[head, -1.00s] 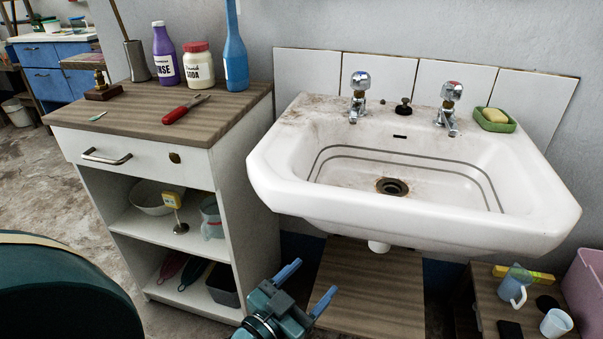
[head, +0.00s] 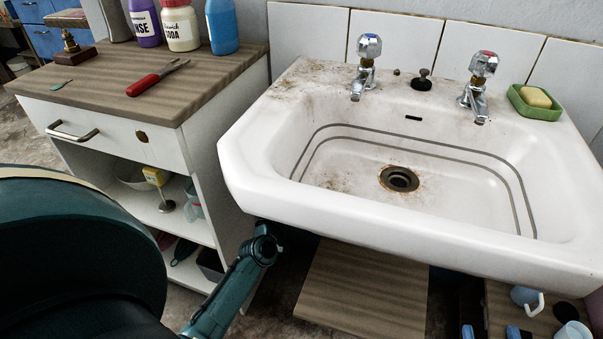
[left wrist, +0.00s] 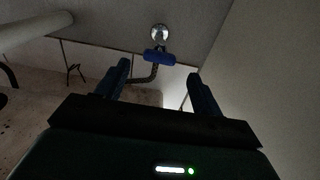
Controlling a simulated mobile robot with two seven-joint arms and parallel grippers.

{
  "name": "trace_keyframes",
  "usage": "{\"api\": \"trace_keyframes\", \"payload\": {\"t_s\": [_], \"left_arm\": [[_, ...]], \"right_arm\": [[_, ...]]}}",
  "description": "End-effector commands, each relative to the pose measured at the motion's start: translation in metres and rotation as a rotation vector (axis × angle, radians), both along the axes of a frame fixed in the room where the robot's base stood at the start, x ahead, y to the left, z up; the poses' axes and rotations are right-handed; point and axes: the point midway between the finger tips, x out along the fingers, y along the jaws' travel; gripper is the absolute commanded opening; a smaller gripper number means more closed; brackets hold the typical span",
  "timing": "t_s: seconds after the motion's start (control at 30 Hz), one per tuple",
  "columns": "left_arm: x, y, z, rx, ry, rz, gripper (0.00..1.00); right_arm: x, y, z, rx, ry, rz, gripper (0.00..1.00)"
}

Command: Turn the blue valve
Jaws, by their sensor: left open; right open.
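The blue valve (left wrist: 159,57) shows in the left wrist view as a short blue bar handle, below a round shiny wall fitting. A dark hose bends from it to the left. My left gripper (left wrist: 158,69) is open, with a finger on either side of the handle in the picture; no contact shows, and the remaining distance is hard to judge. In the head view my left arm reaches below the sink, whose front hides the valve and the left fingers. My right gripper (head: 490,331) is open at the bottom edge, with only its blue fingertips in view.
The white sink (head: 430,237) overhangs the left arm. A cabinet (head: 110,130) with shelves stands close on the left. A wooden board (head: 365,290) is below the sink. A jug (head: 526,298) and a cup (head: 572,335) stand at lower right.

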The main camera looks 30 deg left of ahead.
Motion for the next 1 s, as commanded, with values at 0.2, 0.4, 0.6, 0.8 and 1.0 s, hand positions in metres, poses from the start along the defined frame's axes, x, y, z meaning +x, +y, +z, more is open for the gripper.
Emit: {"api": "trace_keyframes", "payload": {"t_s": [0.2,0.4,0.6,0.8,1.0], "left_arm": [[0.041,0.010,-0.001,-0.001,-0.001,-0.001,0.67],[0.060,0.014,-0.001,0.001,0.000,-0.001,0.67],[0.064,0.015,0.000,0.001,0.002,-0.001,0.67],[0.063,0.015,0.000,0.001,0.002,-0.001,0.63],[0.063,0.015,0.000,0.001,0.001,-0.001,0.47]], "right_arm": [[-0.003,0.005,-0.002,0.008,-0.075,0.027,0.43],[-0.003,0.007,-0.001,0.021,-0.091,0.035,0.43],[-0.003,0.007,0.000,0.024,-0.095,0.037,0.43],[-0.003,0.007,0.000,0.024,-0.095,0.037,0.43],[-0.003,0.007,0.000,0.024,-0.094,0.037,0.43]]}}
